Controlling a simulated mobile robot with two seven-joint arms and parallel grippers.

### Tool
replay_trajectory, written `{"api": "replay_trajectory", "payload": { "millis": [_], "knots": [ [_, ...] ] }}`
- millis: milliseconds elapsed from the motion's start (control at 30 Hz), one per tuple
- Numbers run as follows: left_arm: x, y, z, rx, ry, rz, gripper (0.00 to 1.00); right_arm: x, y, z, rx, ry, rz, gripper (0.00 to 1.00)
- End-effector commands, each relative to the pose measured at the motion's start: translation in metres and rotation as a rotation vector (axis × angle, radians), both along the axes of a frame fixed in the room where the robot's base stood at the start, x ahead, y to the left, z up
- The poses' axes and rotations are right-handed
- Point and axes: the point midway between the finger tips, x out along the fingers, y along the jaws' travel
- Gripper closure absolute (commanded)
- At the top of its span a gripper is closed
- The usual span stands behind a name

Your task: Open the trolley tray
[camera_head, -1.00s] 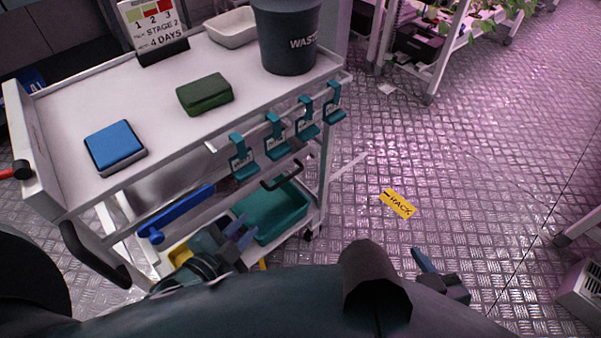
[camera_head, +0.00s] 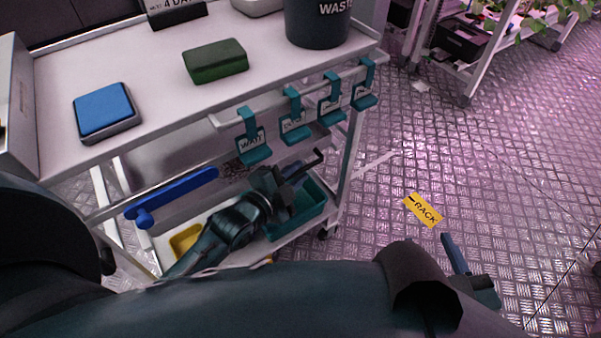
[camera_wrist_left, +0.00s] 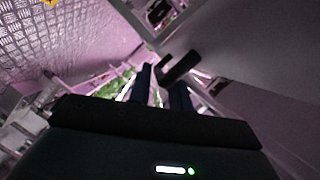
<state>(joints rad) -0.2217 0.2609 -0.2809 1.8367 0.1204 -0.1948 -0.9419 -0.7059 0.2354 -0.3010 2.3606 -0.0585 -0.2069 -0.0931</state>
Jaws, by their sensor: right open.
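The white trolley (camera_head: 130,60) stands at the left in the head view. A shiny grey tray (camera_head: 165,152) shows below its top, partly hidden by hanging teal clips. A black bar handle (camera_head: 310,165) sticks out under the clips; it also shows as a dark bar in the left wrist view (camera_wrist_left: 181,68). My left gripper (camera_head: 292,178) is at this handle, with its two fingers apart. In the left wrist view, the bar is just beyond the fingertips (camera_wrist_left: 161,85); I cannot tell whether they touch. My right gripper (camera_head: 462,262) is open and empty over the floor.
Several teal clips (camera_head: 296,122) hang just above my left gripper. A blue bar (camera_head: 172,195) and a teal bin (camera_head: 300,212) are lower on the trolley. A blue scale (camera_head: 105,108), green box (camera_head: 215,60) and waste bin (camera_head: 317,25) stand on top.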

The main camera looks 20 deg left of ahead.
Motion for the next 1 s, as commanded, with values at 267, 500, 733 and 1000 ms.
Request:
{"api": "replay_trajectory", "payload": {
  "millis": [267,500,733,1000],
  "knots": [
    [0.017,-0.006,-0.005,-0.001,0.001,0.000,0.80,0.001,0.002,0.000,0.002,-0.040,0.007,0.56],
    [0.017,-0.006,-0.004,0.000,0.001,-0.001,0.81,0.001,0.002,0.001,0.003,-0.040,0.007,0.56],
    [0.017,-0.006,-0.004,0.000,0.001,-0.001,1.00,0.001,0.002,0.000,0.003,-0.039,0.007,0.56],
    [0.017,-0.006,-0.004,0.000,0.001,0.000,1.00,0.001,0.002,0.000,0.003,-0.039,0.007,0.56]
  ]
}}
